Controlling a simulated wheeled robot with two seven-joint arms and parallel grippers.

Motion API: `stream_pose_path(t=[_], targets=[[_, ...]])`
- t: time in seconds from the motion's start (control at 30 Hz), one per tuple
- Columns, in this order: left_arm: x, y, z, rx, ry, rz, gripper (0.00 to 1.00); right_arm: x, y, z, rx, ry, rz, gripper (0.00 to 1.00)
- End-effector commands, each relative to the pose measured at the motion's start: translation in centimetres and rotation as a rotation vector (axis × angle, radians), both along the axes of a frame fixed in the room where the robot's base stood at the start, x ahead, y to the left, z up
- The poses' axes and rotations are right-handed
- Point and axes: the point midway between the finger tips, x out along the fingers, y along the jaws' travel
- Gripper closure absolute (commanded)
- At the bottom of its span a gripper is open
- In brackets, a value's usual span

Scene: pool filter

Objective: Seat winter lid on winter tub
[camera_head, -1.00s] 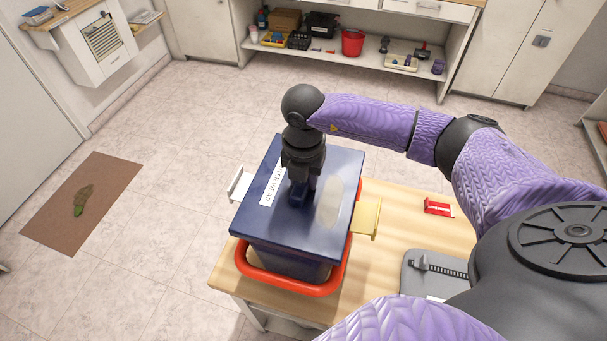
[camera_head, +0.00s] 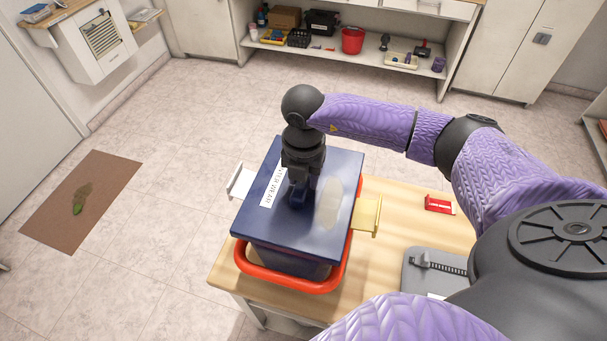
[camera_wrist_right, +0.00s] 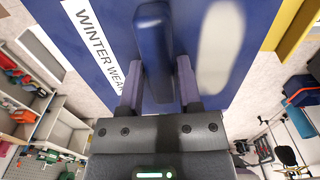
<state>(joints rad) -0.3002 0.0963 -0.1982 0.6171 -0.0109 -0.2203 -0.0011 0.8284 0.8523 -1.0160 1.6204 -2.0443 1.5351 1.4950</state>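The dark blue winter lid (camera_head: 330,162) lies on top of the winter tub (camera_head: 280,259), covering its opening. I see no clear gap between lid and tub. The lid has a white label reading "WINTER WEAR", a pale oval patch and a raised blue handle (camera_wrist_right: 153,45). My right gripper (camera_head: 301,186) comes down from above at the handle. In the right wrist view its two fingers (camera_wrist_right: 160,85) stand close on either side of the handle and appear shut on it. The far rim under the lid is hidden. My left gripper is not in view.
A red object (camera_head: 439,204) and a grey plate (camera_head: 420,276) sit to the right.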

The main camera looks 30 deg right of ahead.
Motion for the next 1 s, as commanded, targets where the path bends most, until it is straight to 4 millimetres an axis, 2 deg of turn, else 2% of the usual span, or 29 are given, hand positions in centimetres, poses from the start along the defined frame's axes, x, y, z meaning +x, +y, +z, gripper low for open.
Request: stream_pose_path(t=[0.03,0.13,0.4,0.47,0.7,0.8,1.0], targets=[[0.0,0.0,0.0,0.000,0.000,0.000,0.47,0.0,0.0,0.0,0.000,0.000,0.000,0.43],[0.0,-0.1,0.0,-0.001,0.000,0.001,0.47,0.0,0.0,0.0,0.000,0.000,0.000,0.22],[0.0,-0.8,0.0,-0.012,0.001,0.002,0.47,0.0,0.0,0.1,0.000,0.000,0.000,0.21],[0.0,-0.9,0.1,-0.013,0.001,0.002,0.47,0.0,0.0,1.0,0.000,-0.001,0.000,0.21],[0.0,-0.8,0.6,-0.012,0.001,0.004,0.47,0.1,0.0,7.2,0.000,-0.004,0.000,0.21],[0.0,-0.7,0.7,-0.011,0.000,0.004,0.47,0.1,0.0,8.9,0.000,-0.003,0.000,0.21],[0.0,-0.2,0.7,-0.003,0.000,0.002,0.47,0.0,0.0,10.0,-0.001,0.001,0.000,0.21]])
